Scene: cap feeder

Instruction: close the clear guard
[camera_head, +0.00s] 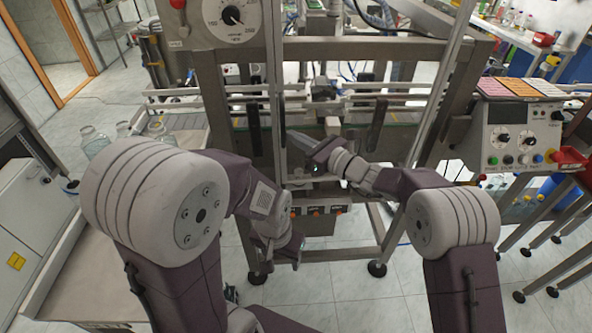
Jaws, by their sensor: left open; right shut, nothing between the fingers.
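The clear guard is hard to make out. A pale upright strip (275,70) at the front of the machine looks like its edge, and another slanted pale strip (452,60) stands further right. I cannot tell how far the guard stands open. My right gripper (292,138) is shut and empty, its tip close beside the left strip; I cannot tell whether they touch. My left gripper (294,250) is lower, in front of the machine's base, open and empty, partly hidden by its own wrist.
The machine's steel frame (360,48) carries a dial (232,16) at upper left. A control panel (515,137) with knobs and buttons stands right, with a red bin (568,158) beside it. Clear bottles (92,140) stand at left. Open floor (340,285) lies below.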

